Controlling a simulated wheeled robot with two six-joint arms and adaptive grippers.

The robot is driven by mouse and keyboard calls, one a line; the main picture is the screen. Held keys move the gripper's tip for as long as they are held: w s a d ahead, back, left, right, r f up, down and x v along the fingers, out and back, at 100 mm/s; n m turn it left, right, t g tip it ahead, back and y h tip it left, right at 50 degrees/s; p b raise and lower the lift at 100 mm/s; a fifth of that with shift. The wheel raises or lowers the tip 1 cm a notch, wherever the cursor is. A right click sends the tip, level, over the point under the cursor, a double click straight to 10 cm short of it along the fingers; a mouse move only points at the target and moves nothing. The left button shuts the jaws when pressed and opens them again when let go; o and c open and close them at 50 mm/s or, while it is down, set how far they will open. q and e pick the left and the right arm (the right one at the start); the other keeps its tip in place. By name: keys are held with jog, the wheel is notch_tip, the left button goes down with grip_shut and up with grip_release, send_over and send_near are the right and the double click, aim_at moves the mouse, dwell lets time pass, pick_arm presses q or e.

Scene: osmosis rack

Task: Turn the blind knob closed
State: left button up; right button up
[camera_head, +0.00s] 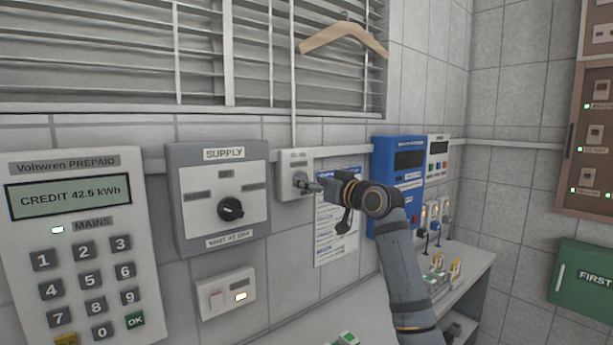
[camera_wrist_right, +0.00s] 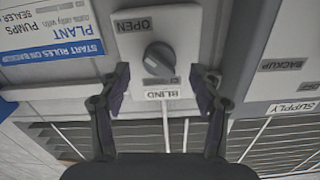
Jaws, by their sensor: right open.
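The blind knob (camera_wrist_right: 158,57) is a dark grey round knob on a small light box (camera_wrist_right: 186,30), with the word OPEN above it and a BLIND label (camera_wrist_right: 163,94) below it in the right wrist view. The same box (camera_head: 296,158) is on the wall under the window in the head view, where my gripper partly hides the knob. My right gripper (camera_wrist_right: 162,77) is open, with one finger on each side of the knob in the wrist picture. In the head view the gripper (camera_head: 308,184) reaches the box from the right. My left gripper is out of view.
Window blinds (camera_head: 250,55) hang above, with a wooden hanger (camera_head: 343,36) in front. The SUPPLY box (camera_head: 218,197) is left of the knob box; a paper notice (camera_head: 330,245) and blue unit (camera_head: 398,165) are right. A counter (camera_head: 465,268) runs below.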

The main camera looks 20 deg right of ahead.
jog(key=shift+x, duration=1.2)
jog(key=shift+c, duration=0.3)
jog(key=c, duration=1.1)
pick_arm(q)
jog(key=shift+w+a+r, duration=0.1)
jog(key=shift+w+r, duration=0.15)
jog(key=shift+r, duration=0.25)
